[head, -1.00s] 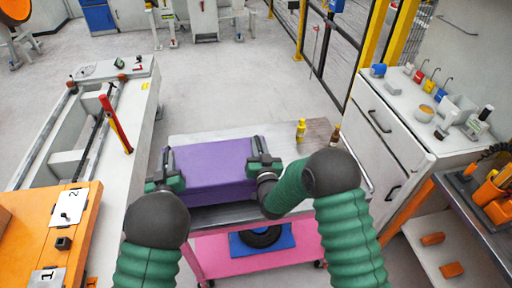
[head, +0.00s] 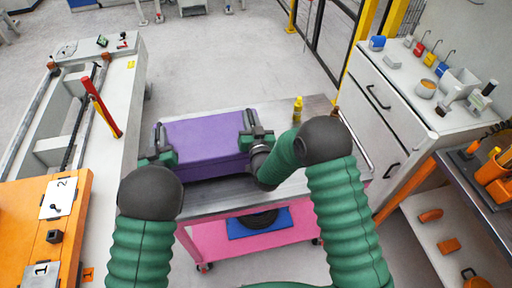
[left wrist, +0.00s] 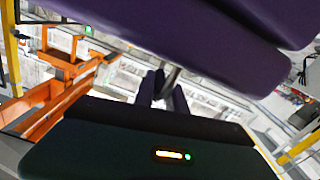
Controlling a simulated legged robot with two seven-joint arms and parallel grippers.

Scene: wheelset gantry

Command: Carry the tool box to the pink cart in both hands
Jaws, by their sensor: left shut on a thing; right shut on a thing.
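The purple tool box (head: 203,143) is at the pink cart (head: 250,238), over the left part of its grey top (head: 300,118). I cannot tell whether its underside touches the top. My left gripper (head: 158,149) is shut on the left end of the box, and my right gripper (head: 256,136) is shut on the right end. In the left wrist view the purple box (left wrist: 190,30) fills the top, close above the dark gripper body. Parts of the box's ends are hidden by the grippers.
A yellow bottle (head: 297,110) stands on the cart top, right of the box. A black ring on a blue mat (head: 240,229) lies on the lower shelf. A white cabinet (head: 385,110) stands at right, a long grey bench (head: 120,100) at left, with an orange table (head: 75,210) in front.

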